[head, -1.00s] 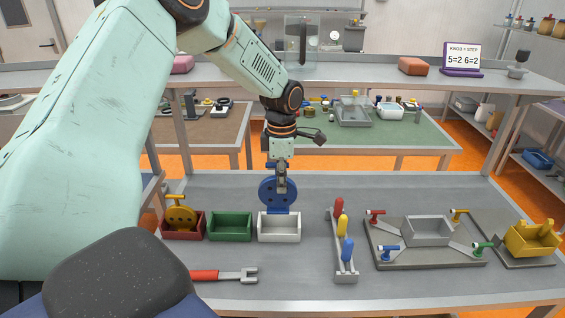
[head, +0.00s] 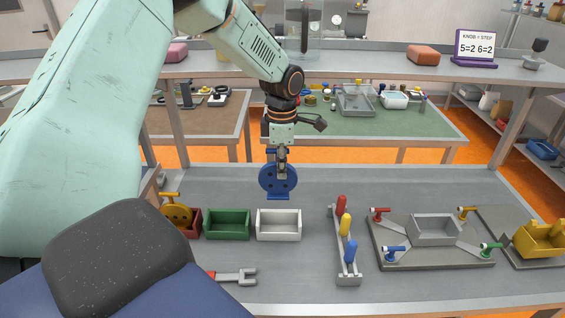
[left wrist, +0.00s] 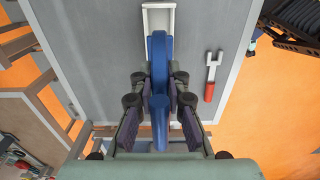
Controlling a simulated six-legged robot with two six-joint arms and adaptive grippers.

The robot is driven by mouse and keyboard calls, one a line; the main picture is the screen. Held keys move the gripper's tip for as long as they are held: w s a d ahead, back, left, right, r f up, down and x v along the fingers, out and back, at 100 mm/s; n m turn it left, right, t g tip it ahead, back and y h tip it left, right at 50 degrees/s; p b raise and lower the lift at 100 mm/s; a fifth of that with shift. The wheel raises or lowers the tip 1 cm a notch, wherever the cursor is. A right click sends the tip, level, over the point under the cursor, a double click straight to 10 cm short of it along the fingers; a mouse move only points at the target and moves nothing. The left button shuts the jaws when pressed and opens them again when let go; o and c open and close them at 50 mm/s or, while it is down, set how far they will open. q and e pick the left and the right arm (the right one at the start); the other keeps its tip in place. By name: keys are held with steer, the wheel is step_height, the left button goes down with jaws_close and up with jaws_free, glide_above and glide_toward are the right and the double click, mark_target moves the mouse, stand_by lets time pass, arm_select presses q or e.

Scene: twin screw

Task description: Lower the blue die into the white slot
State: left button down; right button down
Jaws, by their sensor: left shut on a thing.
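The blue die (head: 278,182) is an upright disc with holes and a flat foot. My left gripper (head: 282,158) is shut on its upper part. In the head view the die hangs with its foot just above the back edge of the white slot (head: 278,237), with a small gap in the picture. The white slot is an open, empty-looking box on the bench. In the left wrist view the die (left wrist: 157,50) sits between the fingers (left wrist: 159,84) and covers part of the white slot (left wrist: 146,20). My right gripper is not in view.
A green box (head: 227,237) stands left of the white slot, and a red box (head: 194,232) holds a yellow die (head: 176,214). A red-handled wrench (head: 235,277) lies in front. A rack with coloured handles (head: 346,265) stands to the right. The bench behind the boxes is clear.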

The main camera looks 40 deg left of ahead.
mark_target(281, 192)
arm_select(q)
steer(key=shift+s+a+f, duration=0.1)
steer(key=shift+f, duration=0.45)
steer(key=shift+w+f, duration=0.2)
steer(key=shift+f, duration=1.4)
steer(key=shift+s+f+b, duration=0.15)
steer(key=shift+f+b, duration=0.65)
steer(key=shift+b, duration=0.4)
steer(key=shift+f, duration=0.2)
steer(key=shift+w, duration=0.25)
steer(key=shift+s+r, duration=0.15)
steer(key=shift+s, duration=0.1)
